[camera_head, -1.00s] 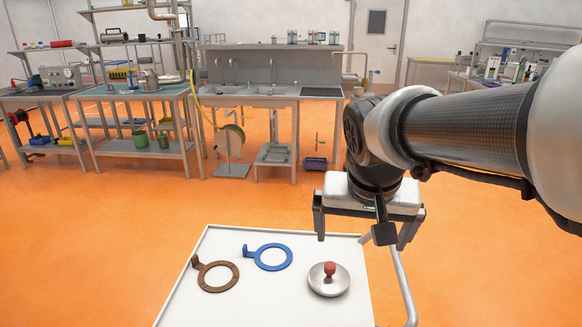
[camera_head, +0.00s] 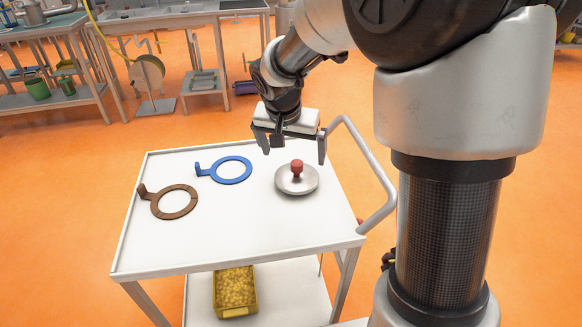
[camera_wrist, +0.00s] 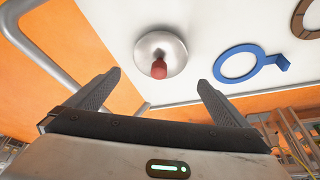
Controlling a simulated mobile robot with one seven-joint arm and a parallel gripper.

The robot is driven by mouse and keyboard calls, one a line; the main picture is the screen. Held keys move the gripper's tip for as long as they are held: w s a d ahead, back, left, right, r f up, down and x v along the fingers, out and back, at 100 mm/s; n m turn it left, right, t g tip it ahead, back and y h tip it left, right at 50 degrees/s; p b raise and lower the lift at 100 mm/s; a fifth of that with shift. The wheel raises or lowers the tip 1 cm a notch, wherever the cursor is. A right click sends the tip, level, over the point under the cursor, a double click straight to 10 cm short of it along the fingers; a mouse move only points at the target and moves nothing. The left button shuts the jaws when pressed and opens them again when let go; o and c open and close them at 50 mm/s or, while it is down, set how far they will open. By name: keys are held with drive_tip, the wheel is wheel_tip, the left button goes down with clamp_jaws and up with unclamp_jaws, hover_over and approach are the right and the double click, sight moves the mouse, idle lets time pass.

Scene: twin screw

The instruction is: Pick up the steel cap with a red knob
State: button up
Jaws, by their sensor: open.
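The steel cap (camera_head: 285,184) is a round, shallow metal disc lying on the right part of the white cart top. Its red knob (camera_head: 297,168) stands up from the middle. In the wrist view the steel cap (camera_wrist: 153,49) and red knob (camera_wrist: 159,69) show beyond the fingertips, roughly centred between them. My gripper (camera_head: 293,158) is open and empty, above and behind the cap in the head view, apart from it. Its two fingers also show spread wide in the wrist view (camera_wrist: 158,82).
A blue ring with a tab (camera_head: 232,181) and a brown ring with a tab (camera_head: 174,217) lie left of the cap on the white cart (camera_head: 225,247). A metal handle (camera_head: 378,166) curves along the cart's right side. A yellow bin (camera_head: 236,312) sits on the lower shelf.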

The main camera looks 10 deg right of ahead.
sight(297, 170)
drive_tip(key=b+x, duration=0.2)
drive_tip(key=x, duration=0.8)
drive_tip(key=shift+f, duration=0.2)
drive_tip(key=shift+r, duration=0.1)
drive_tip(key=c, duration=1)
